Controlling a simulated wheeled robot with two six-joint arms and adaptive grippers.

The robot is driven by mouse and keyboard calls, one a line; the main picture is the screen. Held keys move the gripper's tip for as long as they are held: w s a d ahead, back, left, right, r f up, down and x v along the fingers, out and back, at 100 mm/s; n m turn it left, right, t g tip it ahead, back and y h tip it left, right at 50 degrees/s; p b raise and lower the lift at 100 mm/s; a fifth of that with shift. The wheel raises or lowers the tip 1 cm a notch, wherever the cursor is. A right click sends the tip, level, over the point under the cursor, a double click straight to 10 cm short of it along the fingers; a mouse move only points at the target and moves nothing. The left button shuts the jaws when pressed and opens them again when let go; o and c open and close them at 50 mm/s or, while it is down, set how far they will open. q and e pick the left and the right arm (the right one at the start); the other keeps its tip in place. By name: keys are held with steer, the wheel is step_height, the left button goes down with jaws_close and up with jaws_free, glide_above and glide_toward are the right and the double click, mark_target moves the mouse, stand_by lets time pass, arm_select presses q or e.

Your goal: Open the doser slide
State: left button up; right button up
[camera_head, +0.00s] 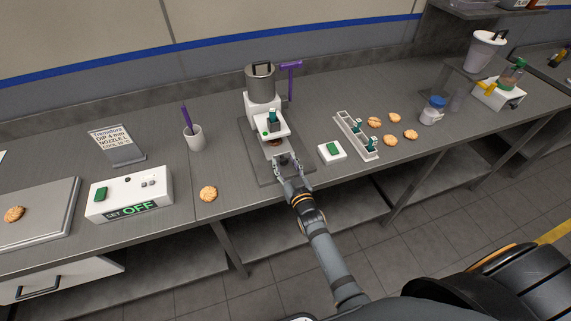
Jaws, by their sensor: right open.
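A white machine (258,105) with a metal pot on top and a purple lever (290,66) stands on a dark base plate at the middle of the counter. A dark block with a teal top (272,117) sits on its front. At the far right, a white box (499,94) carries a yellow handle (485,87) and a green-capped jar (512,74). I cannot tell for sure which part is the doser slide, or its position. My right gripper (287,161) is open at the front of the pot machine, close to a biscuit (276,142) under it. My left gripper is out of view.
A small white box with a green button (332,151) and a slotted rack (356,136) stand right of my right gripper. Several biscuits lie beyond. To the left are a biscuit (208,194), a cup (194,138) and a control box reading OFF (130,193). Bare counter lies between.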

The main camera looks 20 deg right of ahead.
jaws_close()
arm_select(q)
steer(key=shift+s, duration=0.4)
